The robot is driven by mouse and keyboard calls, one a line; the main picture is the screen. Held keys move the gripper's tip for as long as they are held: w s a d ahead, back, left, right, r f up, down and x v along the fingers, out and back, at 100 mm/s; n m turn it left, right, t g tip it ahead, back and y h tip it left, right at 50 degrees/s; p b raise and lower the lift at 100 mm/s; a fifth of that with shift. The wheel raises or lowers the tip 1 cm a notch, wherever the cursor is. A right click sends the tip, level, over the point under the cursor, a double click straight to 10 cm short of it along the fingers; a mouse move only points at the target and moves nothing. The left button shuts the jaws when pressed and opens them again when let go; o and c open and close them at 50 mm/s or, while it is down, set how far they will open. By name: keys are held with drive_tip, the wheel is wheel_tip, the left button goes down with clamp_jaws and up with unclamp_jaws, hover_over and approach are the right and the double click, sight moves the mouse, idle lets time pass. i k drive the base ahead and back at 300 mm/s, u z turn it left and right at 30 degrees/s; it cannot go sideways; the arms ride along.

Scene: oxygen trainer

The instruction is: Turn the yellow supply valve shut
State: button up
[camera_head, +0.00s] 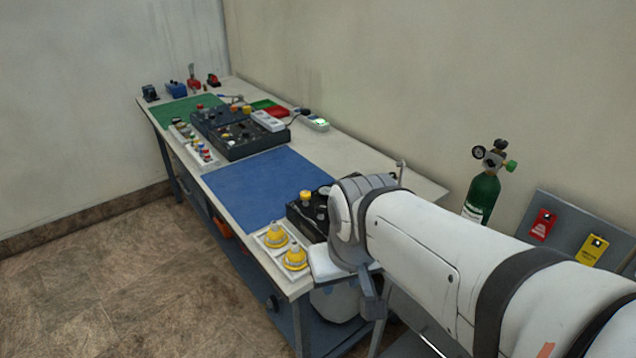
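A yellow knob (306,196) stands on top of a black box (299,216) at the near right part of the bench. It may be the supply valve; I cannot tell for sure. My arm reaches in from the lower right, and its wrist covers the right part of that box. My gripper (370,299) shows only as a dark part below the wrist, at the bench's near end, right of the yellow knob. Its fingers are not clear, so I cannot see whether it is open or holds anything.
A white tray (259,241) with two yellow domed pieces lies at the bench's near corner. A blue mat (265,185) is bare. A dark control panel (228,132) stands farther back. A green cylinder (482,196) and a grey board (566,216) with tags stand right.

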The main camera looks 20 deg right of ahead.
sight(305, 195)
drive_tip(key=z, duration=1.9)
drive_tip(key=k, duration=0.85)
drive_tip(key=u, duration=1)
drive_tip(key=i, duration=1)
drive_tip(key=z, duration=0.15)
